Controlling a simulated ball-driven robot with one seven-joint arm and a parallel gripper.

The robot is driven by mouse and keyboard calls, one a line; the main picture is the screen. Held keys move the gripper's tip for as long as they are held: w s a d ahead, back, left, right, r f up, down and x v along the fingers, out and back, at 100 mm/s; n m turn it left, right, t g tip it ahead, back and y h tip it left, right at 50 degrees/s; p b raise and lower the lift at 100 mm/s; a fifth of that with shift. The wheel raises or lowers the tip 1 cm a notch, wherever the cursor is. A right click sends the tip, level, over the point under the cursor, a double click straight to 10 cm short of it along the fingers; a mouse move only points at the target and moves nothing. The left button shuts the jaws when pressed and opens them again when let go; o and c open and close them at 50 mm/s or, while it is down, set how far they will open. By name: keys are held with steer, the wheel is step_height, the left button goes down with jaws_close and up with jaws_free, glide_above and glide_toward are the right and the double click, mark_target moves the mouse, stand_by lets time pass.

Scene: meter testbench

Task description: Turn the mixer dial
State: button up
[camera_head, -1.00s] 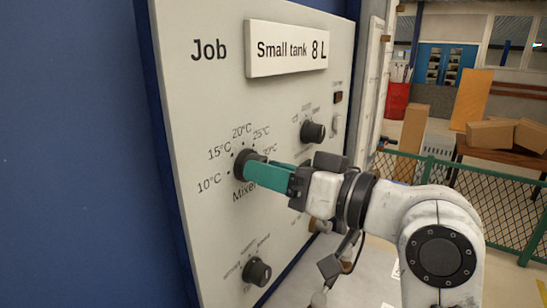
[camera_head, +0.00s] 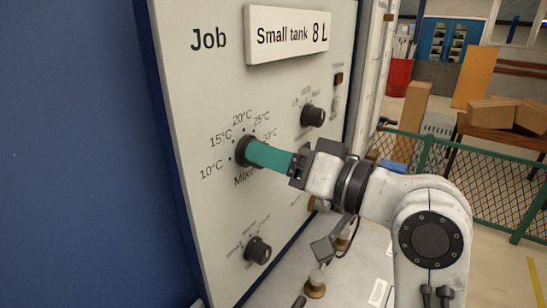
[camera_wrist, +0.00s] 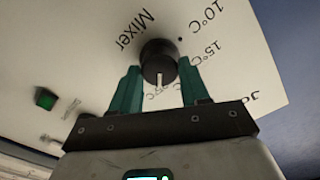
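The mixer dial (camera_head: 241,151) is a round black knob on the pale panel, ringed by temperature marks from 10°C upward. It also shows in the wrist view (camera_wrist: 158,60), with a white pointer line facing the gripper's base, toward the marks past 15°C. My gripper (camera_head: 254,153) has teal fingers and reaches the dial from the right. In the wrist view, its fingers (camera_wrist: 159,76) lie on both sides of the dial and appear to touch its sides. The fingers hide part of the "Mixer" label and the higher marks in the head view.
The panel (camera_head: 200,100) has a sign reading "Small tank 8 L" (camera_head: 288,35). Another black knob (camera_head: 313,116) sits at the upper right and one (camera_head: 258,250) below. A green fence (camera_head: 480,195) stands to the right.

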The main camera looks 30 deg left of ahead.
steer(key=o, duration=0.4)
steer(key=shift+d, duration=0.1)
steer(key=s+d+b, duration=0.1)
steer(key=d+b, duration=0.2)
steer(key=d, duration=0.7)
steer(key=shift+s+d, duration=0.25)
steer(key=s+d+f+m+t+h, duration=0.1)
steer(key=d+f+m+h, duration=0.2)
steer(key=d+f, duration=0.55)
steer(key=s+d+f+m+t+h, duration=0.1)
steer(key=d+f+m+h, duration=0.2)
steer(key=f, duration=1.1)
steer(key=d+f+m+t+h, duration=0.2)
steer(key=d+f+h, duration=0.3)
steer(key=f, duration=0.6)
steer(key=s+d+f+g+h, duration=0.2)
steer(key=s+d+f, duration=0.3)
steer(key=s, duration=0.3)
steer(key=s+d+f+m+g+h, duration=0.1)
steer(key=s+d+f+h, duration=0.1)
steer(key=s+d+f, duration=0.3)
steer(key=s+d+f+m+g+h, duration=0.1)
steer(key=s+d+f+g+h, duration=0.1)
steer(key=s+d+f, duration=0.3)
steer(key=s+d+h, duration=0.1)
steer(key=s+d, duration=0.2)
steer(key=s, duration=0.3)
steer(key=shift+s+d+f+g, duration=0.2)
steer(key=shift+s+g, duration=0.1)
